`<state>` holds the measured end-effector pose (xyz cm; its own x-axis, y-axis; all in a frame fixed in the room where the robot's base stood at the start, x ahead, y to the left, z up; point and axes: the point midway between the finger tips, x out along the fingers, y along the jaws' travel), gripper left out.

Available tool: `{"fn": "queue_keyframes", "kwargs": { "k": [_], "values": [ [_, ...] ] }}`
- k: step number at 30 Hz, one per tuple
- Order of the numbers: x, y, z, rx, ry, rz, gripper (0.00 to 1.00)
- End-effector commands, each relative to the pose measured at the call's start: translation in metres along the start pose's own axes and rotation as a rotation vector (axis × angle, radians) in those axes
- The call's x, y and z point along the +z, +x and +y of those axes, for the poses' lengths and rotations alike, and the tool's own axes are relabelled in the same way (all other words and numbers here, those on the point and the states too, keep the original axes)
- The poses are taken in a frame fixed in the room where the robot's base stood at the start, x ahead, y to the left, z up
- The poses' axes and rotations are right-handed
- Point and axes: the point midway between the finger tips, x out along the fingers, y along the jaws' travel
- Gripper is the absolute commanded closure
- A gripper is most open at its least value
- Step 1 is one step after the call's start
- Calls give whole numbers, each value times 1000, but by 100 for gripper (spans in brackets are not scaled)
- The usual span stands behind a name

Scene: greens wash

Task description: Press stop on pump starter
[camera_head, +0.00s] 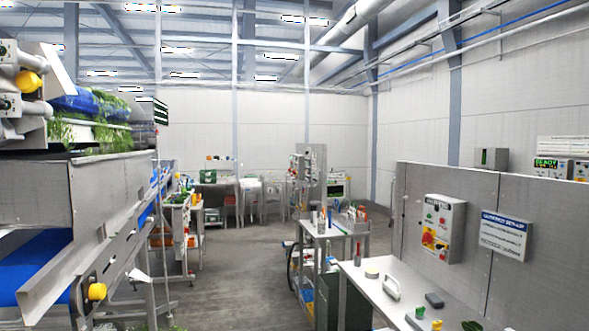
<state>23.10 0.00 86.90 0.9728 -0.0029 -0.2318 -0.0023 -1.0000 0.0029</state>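A light grey control box (452,237) is mounted on the grey partition panel at the right and may be the pump starter. Its label is too small to read. It has a green button (430,215), a small red button (442,221) beside it, and a yellow plate with a red rotary switch (434,240) below. No arm or gripper of mine is in view.
Below is a white bench (380,286) with small items. A display unit (552,168) stands above the partition. A conveyor machine (75,195) fills the left. The floor (225,275) between is open.

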Motion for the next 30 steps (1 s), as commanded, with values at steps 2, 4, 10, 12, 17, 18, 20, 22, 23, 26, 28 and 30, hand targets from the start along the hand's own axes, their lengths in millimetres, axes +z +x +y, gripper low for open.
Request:
{"fn": "queue_keyframes", "kwargs": {
  "k": [2, 4, 10, 12, 17, 18, 20, 22, 23, 26, 28, 30],
  "values": [
    [0, 0, 0, 0, 0, 0, 69],
    [0, 0, 0, 0, 0, 0, 69],
    [0, 0, 0, 0, 0, 0, 100],
    [0, 0, 0, 0, 0, 0, 100],
    [0, 0, 0, 0, 0, 0, 100],
    [0, 0, 0, 0, 0, 0, 100],
    [0, 0, 0, 0, 0, 0, 100],
    [0, 0, 0, 0, 0, 0, 100],
    [0, 0, 0, 0, 0, 0, 100],
    [0, 0, 0, 0, 0, 0, 100],
    [0, 0, 0, 0, 0, 0, 100],
    [0, 0, 0, 0, 0, 0, 100]
  ]
}}
